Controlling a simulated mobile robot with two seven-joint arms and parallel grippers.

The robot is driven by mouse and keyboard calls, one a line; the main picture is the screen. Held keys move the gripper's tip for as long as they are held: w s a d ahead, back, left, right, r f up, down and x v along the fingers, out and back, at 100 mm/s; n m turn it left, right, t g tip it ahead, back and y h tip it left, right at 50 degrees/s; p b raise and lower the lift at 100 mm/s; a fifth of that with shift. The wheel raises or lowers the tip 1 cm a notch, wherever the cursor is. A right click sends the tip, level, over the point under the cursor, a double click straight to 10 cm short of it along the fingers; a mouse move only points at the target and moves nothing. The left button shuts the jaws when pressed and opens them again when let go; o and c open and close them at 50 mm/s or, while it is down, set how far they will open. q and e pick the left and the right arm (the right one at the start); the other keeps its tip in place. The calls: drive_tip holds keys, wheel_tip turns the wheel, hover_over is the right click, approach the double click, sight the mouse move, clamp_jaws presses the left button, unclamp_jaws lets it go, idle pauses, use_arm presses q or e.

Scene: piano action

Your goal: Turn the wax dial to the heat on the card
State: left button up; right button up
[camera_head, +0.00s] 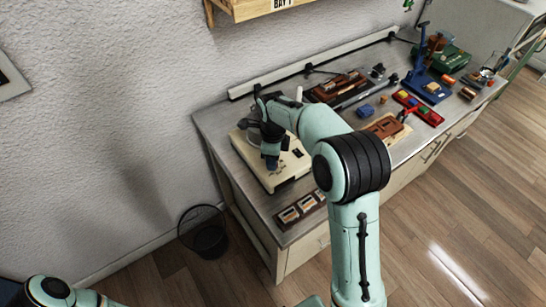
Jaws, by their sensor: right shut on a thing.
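The cream wax heater (291,172) sits at the left end of the workbench. My right arm reaches over it from the front, and my right gripper (271,162) points down at the front part of its top. The gripper is shut on what seems to be the wax dial, which its fingers hide. The dial's setting cannot be read. A round grey pot shows partly behind the gripper. No heat card can be made out for certain. My left arm shows only at the bottom left corner, with its gripper out of view.
A tray of small framed pieces (299,208) lies at the bench's front edge. A black wire bin (208,241) stands on the floor at left.

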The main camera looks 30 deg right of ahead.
idle(0.3)
drive_tip(key=o, duration=1)
drive_tip(key=shift+o, duration=0.2)
use_arm(q)
drive_tip(key=shift+w+r+p, duration=0.85)
drive_tip(key=shift+w+r, duration=0.25)
drive_tip(key=shift+w, duration=0.05)
use_arm(e)
wheel_tip(320, 180, up, 13)
drive_tip(key=shift+r, duration=0.2)
